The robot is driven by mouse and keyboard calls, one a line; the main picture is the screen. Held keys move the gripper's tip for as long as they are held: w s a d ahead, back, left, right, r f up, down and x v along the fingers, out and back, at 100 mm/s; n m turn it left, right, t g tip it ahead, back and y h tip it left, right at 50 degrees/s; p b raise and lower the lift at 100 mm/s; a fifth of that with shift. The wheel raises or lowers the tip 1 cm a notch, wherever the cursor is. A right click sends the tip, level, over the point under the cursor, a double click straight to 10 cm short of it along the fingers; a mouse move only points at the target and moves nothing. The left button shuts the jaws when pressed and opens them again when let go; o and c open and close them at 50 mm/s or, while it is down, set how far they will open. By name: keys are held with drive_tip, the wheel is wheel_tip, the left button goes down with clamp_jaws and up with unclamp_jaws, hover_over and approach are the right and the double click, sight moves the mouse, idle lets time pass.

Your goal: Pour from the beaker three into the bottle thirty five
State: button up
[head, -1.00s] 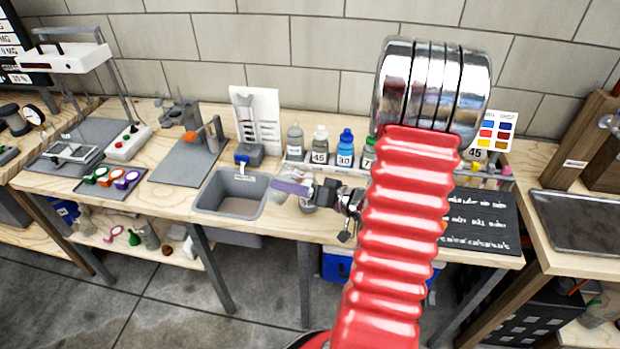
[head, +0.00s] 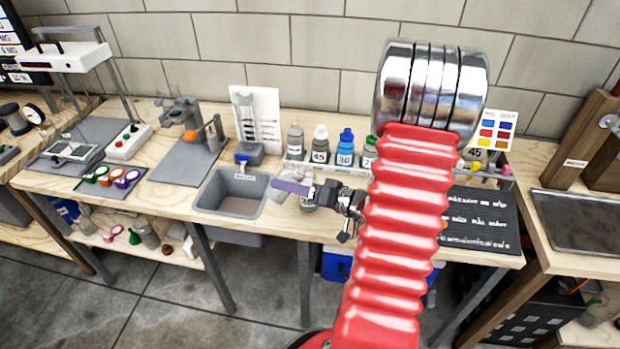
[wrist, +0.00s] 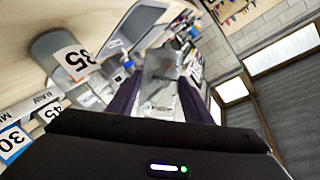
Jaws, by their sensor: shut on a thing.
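My gripper (head: 290,187) has purple fingers and is shut on a clear glass beaker (wrist: 160,82), seen between the fingers in the wrist view. The wrist view is strongly rolled, so the beaker's tilt is hard to tell, and its contents and number cannot be made out. In the head view my gripper is in front of the bottle row, right of the sink. Bottle thirty five (wrist: 76,62) shows its label close on the left of the wrist view, apart from the beaker. It appears to be the leftmost grey-capped bottle (head: 295,138) in the head view.
The bottle labelled 45 (head: 320,145) and the blue bottle labelled 30 (head: 345,147) stand to the right in the same row. A grey sink (head: 237,178) is left of my gripper. My red arm hides part of the bench.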

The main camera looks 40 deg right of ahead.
drive_tip(key=shift+a+f+m+p, duration=0.1)
drive_tip(key=shift+f+m+p, duration=0.1)
drive_tip(key=shift+m+p, duration=0.35)
idle(1.4)
drive_tip(key=shift+a+r+m+t+y+p, duration=0.1)
drive_tip(key=shift+r+m+t+y+p, duration=0.6)
drive_tip(key=shift+m, duration=0.45)
idle(2.8)
drive_tip(key=shift+f+n+g+h, duration=0.4)
drive_tip(key=shift+f+n, duration=0.1)
drive_tip(key=shift+n, duration=0.9)
drive_tip(key=shift+d+n+g+h, duration=0.2)
drive_tip(key=shift+n+g+h, duration=0.1)
drive_tip(key=shift+r+n, duration=0.15)
drive_tip(key=shift+n, duration=0.15)
